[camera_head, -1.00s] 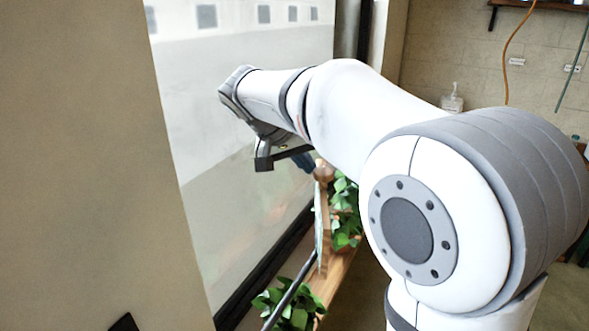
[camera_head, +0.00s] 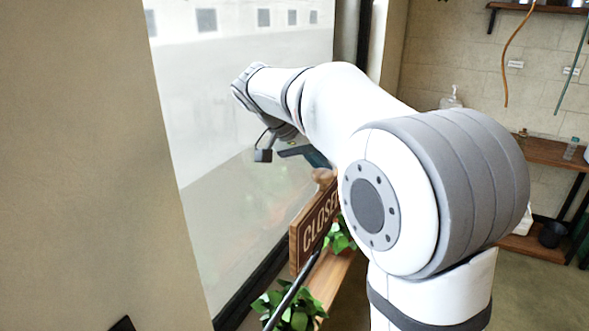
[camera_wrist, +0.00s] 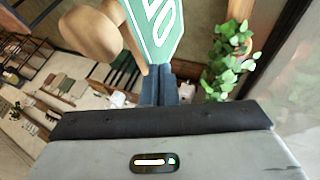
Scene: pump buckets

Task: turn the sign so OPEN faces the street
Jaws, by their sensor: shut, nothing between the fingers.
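The sign (camera_head: 312,232) stands above the wooden ledge by the window. Its brown wooden face with white letters reading "CLOSE", the rest hidden behind my arm, is turned toward the head camera. In the wrist view its green face (camera_wrist: 160,28) with white letters shows, cut off by the top edge. That green face points away from the head camera. A round wooden knob (camera_wrist: 92,35) is beside the sign. My gripper (camera_wrist: 160,82) is shut and empty, its blue fingertips close beside the sign's lower edge; I cannot tell whether they touch. In the head view the fingers (camera_head: 316,158) are partly hidden.
The window glass (camera_head: 240,150) is at the left, behind the sign. Leafy plants (camera_head: 295,308) stand on the ledge (camera_head: 335,272) around the sign, and one also shows in the wrist view (camera_wrist: 230,62). A dark rod (camera_head: 294,290) slants below the sign.

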